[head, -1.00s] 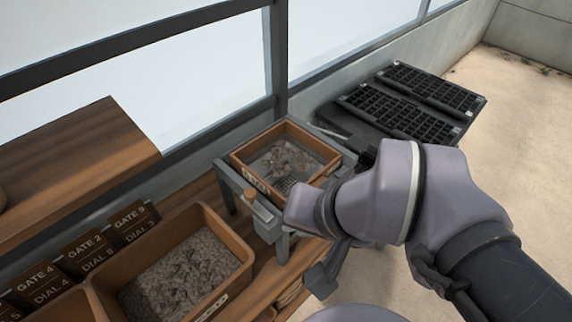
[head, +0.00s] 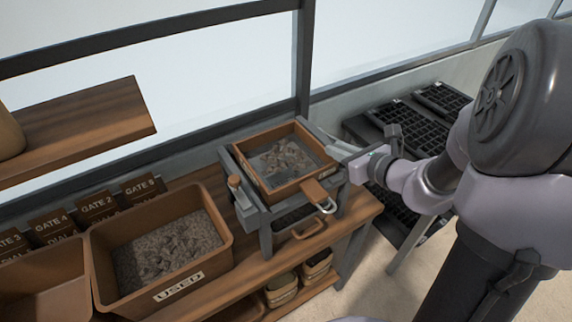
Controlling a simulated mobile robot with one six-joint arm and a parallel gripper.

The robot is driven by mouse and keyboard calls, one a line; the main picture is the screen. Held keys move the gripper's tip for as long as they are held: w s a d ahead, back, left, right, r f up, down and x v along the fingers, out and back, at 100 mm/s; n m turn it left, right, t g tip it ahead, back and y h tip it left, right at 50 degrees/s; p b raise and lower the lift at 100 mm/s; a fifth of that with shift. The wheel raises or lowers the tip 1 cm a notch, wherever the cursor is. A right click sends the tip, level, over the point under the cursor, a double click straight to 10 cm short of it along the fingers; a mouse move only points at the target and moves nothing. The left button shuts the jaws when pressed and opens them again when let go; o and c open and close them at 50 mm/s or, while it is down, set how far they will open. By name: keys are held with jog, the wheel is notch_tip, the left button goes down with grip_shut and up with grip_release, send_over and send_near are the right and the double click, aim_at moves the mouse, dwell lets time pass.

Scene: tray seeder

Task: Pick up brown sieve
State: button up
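The brown sieve (head: 245,168) is a square wooden-rimmed frame with a mesh bottom, in the middle of the head view. It rests on a grey stand, with dark clods and debris on its mesh. My gripper (head: 342,158) is just right of the sieve's right side, pointing left. It appears apart from the sieve, and nothing shows between its fingers. The finger gap is too small to judge.
The grey stand (head: 264,238) has an upright lever at its left. A brown bin labelled USED (head: 228,262) holds soil left of it. Gate and dial signs (head: 97,206) line the bench's back. Black cell trays (head: 441,98) lie at the right behind my arm. Small pots sit below.

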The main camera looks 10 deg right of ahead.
aim_at(322, 146)
jog(key=b+x, duration=0.1)
jog(key=x, duration=0.2)
jog(key=b+x, duration=0.1)
jog(key=x, duration=0.2)
jog(key=shift+s+f, duration=0.2)
jog(key=shift+r, duration=0.1)
grip_shut()
dwell(1.0)
